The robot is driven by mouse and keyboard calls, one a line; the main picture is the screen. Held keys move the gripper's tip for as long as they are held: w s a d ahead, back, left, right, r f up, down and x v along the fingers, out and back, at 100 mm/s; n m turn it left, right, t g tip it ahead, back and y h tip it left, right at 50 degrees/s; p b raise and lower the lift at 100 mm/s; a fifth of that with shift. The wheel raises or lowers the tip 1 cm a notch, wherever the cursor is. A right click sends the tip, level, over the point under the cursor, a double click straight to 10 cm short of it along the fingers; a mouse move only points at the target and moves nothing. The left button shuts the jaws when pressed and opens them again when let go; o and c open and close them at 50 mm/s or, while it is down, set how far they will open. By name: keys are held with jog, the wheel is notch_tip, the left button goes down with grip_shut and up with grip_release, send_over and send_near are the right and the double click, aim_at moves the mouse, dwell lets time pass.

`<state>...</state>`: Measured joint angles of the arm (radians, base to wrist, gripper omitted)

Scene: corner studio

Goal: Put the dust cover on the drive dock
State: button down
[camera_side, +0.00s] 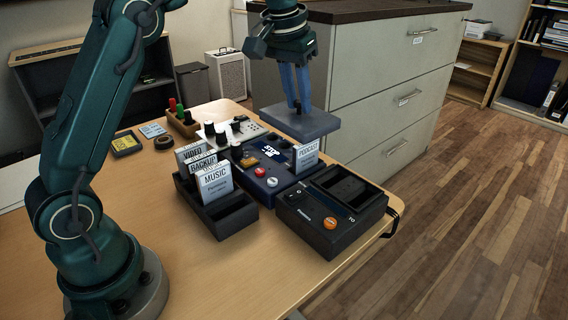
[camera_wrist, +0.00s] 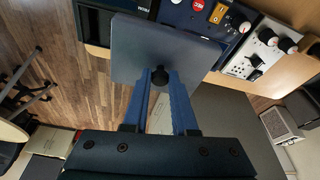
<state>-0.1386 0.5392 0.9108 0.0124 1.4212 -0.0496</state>
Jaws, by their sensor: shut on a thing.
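The dust cover (camera_side: 301,124) is a flat grey-blue plate with a black knob on top. My gripper (camera_side: 297,104) is shut on the knob and holds the plate roughly level, in the air near the cabinet. In the wrist view the cover (camera_wrist: 160,45) spreads beyond my gripper's fingertips (camera_wrist: 160,78) and hides part of the devices behind it. A black unit (camera_side: 322,222) with an open dark recess and an orange knob stands at the table's right edge. A dark blue unit (camera_side: 268,182) beside it holds an upright PODCAST card (camera_side: 307,155). I cannot tell which is the drive dock.
A black rack (camera_side: 230,219) holds several labelled cards, including MUSIC (camera_side: 214,181). A white knob panel (camera_side: 245,129) and a pen box (camera_side: 182,123) stand behind. A tape roll (camera_side: 164,142) lies left. The drawer cabinet (camera_side: 390,85) rises behind. The front tabletop (camera_side: 215,275) is clear.

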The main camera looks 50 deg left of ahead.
jog(key=w+d+f, duration=0.1)
jog(key=d+f, duration=0.1)
jog(key=d, duration=0.1)
jog(key=w+d+f, duration=0.1)
jog(key=d+f, duration=0.1)
jog(key=d, duration=0.2)
jog(key=w+d+f, duration=0.1)
jog(key=d+f, duration=0.2)
jog(key=shift+w+d, duration=0.35)
jog(key=shift+d, duration=0.05)
jog(key=shift+a+f, duration=0.1)
jog(key=shift+f, duration=1.85)
jog(key=shift+f, duration=0.1)
jog(key=c, duration=0.7)
grip_release()
